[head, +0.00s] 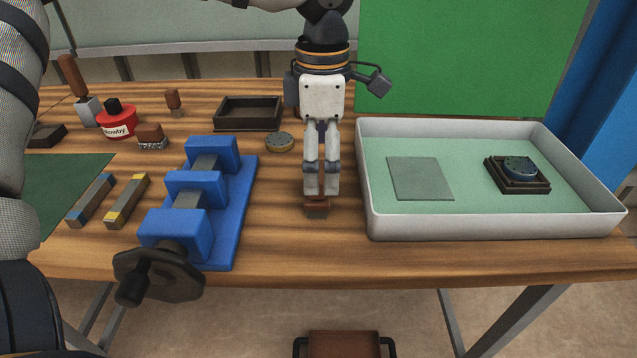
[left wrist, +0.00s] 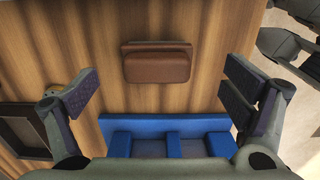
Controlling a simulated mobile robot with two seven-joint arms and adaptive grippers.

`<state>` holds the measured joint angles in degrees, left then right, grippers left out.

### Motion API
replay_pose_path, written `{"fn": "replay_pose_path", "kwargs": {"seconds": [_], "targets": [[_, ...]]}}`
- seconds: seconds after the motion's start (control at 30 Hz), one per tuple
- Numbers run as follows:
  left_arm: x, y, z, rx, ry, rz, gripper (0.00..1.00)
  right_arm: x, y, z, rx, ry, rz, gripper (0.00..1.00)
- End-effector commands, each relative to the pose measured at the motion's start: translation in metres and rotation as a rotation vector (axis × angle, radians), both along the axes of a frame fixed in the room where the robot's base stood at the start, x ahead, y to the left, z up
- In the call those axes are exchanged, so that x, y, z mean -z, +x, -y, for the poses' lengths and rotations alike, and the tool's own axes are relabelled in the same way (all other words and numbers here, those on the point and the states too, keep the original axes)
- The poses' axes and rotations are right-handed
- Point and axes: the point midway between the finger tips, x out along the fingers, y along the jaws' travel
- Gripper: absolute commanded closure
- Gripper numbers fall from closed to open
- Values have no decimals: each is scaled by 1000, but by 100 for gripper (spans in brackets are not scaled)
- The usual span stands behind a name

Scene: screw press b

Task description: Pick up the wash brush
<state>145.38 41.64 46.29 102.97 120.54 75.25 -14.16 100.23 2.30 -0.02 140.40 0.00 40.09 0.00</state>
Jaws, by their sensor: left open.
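My left gripper (head: 321,188) points down at the table's front middle, open and empty. In the left wrist view its two fingers (left wrist: 163,92) stand wide apart. A small reddish-brown block-shaped thing (head: 317,209), which may be the wash brush, lies on the table just below the fingertips, partly hidden by them. In the left wrist view the brown thing (left wrist: 156,64) lies ahead of the fingers, apart from both.
A blue clamp-like press (head: 247,205) with a dark crank stands just left of the gripper. A white-rimmed tray (head: 480,226) holding a grey plate and a dark square piece is to the right.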

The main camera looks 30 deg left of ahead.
Motion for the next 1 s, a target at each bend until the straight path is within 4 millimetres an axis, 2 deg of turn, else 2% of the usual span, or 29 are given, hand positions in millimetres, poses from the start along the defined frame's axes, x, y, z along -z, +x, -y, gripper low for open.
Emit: {"fn": "replay_pose_path", "kwargs": {"seconds": [0.3, 0.57, 0.8, 1.0], "targets": [[52, -2, -6, 1, 1, -1, 6, 3, -3, 0, 0, 0, -11, 30], [55, -2, -6, 0, 1, 3, 6, 3, -3, 0, 0, 0, -10, 30], [55, -2, -6, 1, 1, 3, 60, 3, -3, 0, 0, 0, -10, 30], [55, -2, -6, 1, 1, 3, 60, 3, -3, 0, 0, 0, -10, 30]]}}
